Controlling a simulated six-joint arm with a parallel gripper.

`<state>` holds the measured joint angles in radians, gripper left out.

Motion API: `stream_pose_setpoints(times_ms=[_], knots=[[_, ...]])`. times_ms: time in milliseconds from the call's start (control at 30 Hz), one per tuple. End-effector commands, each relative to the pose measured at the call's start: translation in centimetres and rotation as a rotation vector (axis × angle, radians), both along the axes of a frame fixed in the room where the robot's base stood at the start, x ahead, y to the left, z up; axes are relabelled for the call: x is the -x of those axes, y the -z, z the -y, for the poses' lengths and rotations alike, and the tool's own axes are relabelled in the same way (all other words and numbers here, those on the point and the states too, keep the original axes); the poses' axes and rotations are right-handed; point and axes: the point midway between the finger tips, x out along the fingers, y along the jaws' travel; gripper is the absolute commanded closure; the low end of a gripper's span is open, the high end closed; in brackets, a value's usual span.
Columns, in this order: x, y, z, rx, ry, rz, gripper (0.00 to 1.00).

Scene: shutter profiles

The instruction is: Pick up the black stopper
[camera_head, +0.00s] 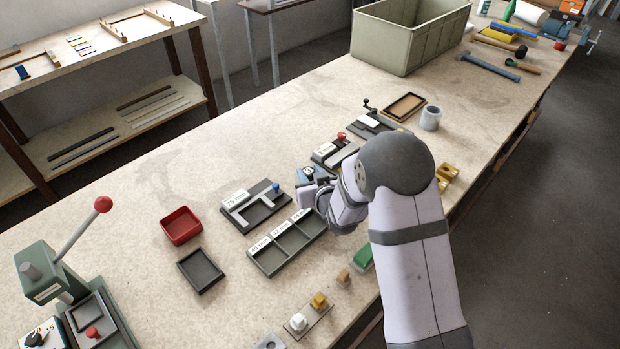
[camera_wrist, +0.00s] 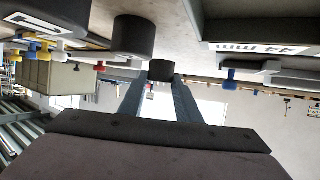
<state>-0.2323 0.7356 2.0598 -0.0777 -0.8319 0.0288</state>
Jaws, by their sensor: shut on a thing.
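In the wrist view the black stopper (camera_wrist: 161,70) is a small dark round piece at the tips of my gripper (camera_wrist: 160,82). The two fingers are shut on it, one on each side. I cannot tell whether it touches anything below. In the head view my gripper (camera_head: 318,188) is low over the middle of the bench, just beyond the labelled three-compartment tray (camera_head: 292,258). My arm hides much of it there, and the stopper cannot be made out in that view.
A black fixture (camera_head: 268,214) with a blue knob, a red tray (camera_head: 180,225) and a dark tray (camera_head: 201,270) lie left of my gripper. A lever press (camera_head: 45,268) stands at the far left. A large crate (camera_head: 400,48) is at the back. Bare bench lies at the upper left.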

Motion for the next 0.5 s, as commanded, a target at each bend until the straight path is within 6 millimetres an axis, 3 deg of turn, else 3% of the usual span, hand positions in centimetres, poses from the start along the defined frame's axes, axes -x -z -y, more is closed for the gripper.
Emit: stream_pose_setpoints(times_ms=[500], knots=[[0.0,-6.8,0.0,-0.001,-0.001,0.004,0.92]])
